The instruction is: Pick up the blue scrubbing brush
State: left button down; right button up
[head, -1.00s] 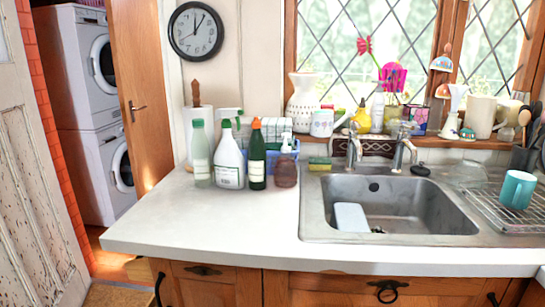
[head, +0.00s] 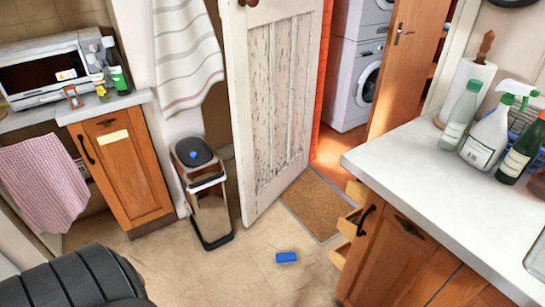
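A small blue block-shaped object (head: 286,257), which looks like the blue scrubbing brush, lies on the tiled floor in the lower middle of the head view. It is too small to make out bristles. Nothing covers it. Neither of my grippers is in view.
A metal pedal bin (head: 209,205) with a dark lid stands left of the blue object. A brown doormat (head: 318,204) lies behind it, by the open worn door (head: 268,110). The counter with open drawers (head: 345,228) is at right. Floor around the blue object is clear.

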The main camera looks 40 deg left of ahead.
aim_at(281, 258)
jog(key=u, duration=1.05)
